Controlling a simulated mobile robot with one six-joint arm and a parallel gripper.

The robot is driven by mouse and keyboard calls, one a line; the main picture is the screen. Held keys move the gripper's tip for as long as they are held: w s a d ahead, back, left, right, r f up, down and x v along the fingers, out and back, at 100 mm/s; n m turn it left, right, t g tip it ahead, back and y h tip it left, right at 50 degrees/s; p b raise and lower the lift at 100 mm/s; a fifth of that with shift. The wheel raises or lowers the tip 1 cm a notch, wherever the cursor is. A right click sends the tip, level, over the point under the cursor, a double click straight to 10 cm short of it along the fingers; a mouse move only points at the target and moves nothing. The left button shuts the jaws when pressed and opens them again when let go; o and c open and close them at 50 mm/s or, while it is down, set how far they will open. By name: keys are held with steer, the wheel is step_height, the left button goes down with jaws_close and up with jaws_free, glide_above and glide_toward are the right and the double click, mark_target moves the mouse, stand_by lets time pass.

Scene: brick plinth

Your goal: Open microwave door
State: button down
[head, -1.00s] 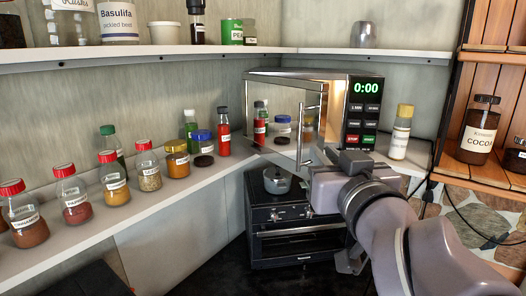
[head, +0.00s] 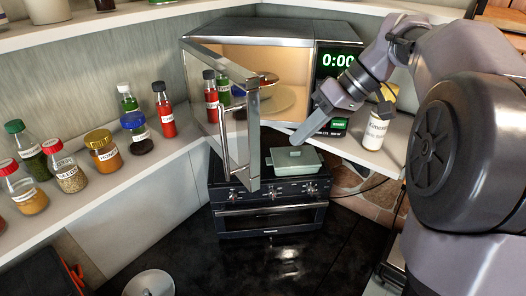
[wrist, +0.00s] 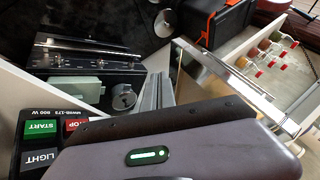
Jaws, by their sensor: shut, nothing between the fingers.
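The microwave (head: 285,35) stands on the corner shelf with its lit cavity exposed. Its door (head: 248,150) is hinged at the left and stands wide open, swung out toward me. The upright door handle (head: 223,125) is on the door's outer face. The control panel (head: 338,62) reads 0:00 and is partly hidden by my arm. My gripper (head: 298,140) is shut and empty, pointing down-left in front of the opening, on the inner side of the door and apart from the handle. In the wrist view the door (wrist: 228,75) crosses the right half, and the panel buttons (wrist: 42,130) show lower left.
A small black oven (head: 270,205) stands below, with a lidded green dish (head: 295,160) on top, close under my gripper. Several spice jars (head: 103,150) line the left shelf. A labelled bottle (head: 378,128) stands right of the microwave. The dark floor in front is mostly clear.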

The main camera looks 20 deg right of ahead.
steer(key=a+f, duration=0.5)
steer(key=a, duration=0.2)
steer(key=shift+w+a+f, duration=0.2)
steer(key=shift+a+f, duration=0.05)
steer(key=shift+f, duration=0.15)
steer(key=shift+w, duration=0.1)
